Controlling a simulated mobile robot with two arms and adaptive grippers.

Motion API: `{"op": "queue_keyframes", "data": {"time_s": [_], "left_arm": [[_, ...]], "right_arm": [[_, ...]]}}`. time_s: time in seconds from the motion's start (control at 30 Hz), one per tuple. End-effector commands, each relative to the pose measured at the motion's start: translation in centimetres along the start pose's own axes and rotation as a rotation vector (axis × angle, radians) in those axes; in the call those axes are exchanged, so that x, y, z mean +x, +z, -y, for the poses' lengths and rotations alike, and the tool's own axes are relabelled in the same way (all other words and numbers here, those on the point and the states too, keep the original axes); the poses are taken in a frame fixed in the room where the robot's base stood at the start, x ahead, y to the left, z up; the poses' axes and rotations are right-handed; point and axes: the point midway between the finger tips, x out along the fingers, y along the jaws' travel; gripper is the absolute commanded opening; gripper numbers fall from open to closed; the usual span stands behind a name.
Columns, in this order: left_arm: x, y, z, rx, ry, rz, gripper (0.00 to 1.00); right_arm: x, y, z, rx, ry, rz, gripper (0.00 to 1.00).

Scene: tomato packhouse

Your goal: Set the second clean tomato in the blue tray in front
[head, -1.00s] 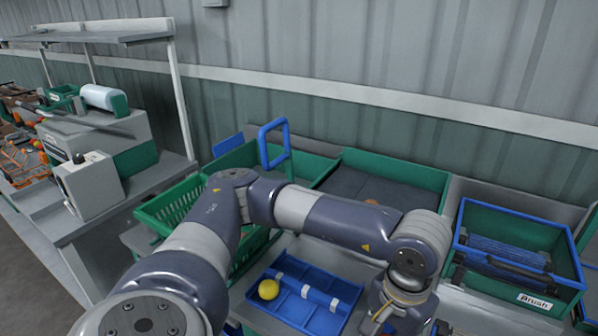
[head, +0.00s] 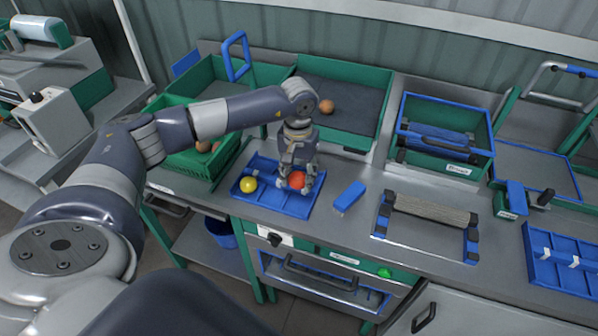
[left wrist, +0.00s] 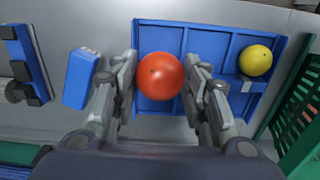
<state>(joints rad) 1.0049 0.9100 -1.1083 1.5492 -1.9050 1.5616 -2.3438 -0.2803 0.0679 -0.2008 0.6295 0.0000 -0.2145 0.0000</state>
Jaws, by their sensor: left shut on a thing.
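A red tomato (head: 297,180) is between the fingers of my left gripper (head: 294,184), which is shut on it. The left wrist view shows the same tomato (left wrist: 160,76) with a finger on each side. The gripper is over the right part of the blue tray (head: 290,206) in front; I cannot tell whether the tomato touches the tray floor. A yellow tomato (head: 248,184) lies in a left compartment of this tray, and it also shows in the left wrist view (left wrist: 255,60). My right gripper is not in view.
A blue block (head: 349,196) lies just right of the tray. Farther right are a brush roller (head: 432,209) and a second blue tray (head: 566,280). Behind stand a green crate (head: 215,160) with tomatoes, a dark-lined green bin (head: 374,142) holding one tomato, and the Brush bin (head: 478,167).

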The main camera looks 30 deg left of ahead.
Motion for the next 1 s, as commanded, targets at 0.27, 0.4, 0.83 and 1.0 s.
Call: {"op": "queue_keyframes", "data": {"time_s": [0.27, 0.4, 0.83, 1.0], "left_arm": [[2.0, 0.1, -0.1, 0.001, 0.000, 0.001, 0.30], [3.4, 0.1, -0.1, 0.001, 0.001, 0.002, 0.30], [6.8, 0.0, -0.1, 0.001, 0.001, -0.001, 0.30], [6.8, 0.0, -0.1, 0.001, 0.001, -0.001, 0.30]], "right_arm": [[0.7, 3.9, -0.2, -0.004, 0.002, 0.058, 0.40], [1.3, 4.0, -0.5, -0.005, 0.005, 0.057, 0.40], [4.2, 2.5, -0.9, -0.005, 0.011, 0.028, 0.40], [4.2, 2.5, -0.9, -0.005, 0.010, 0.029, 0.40]]}}
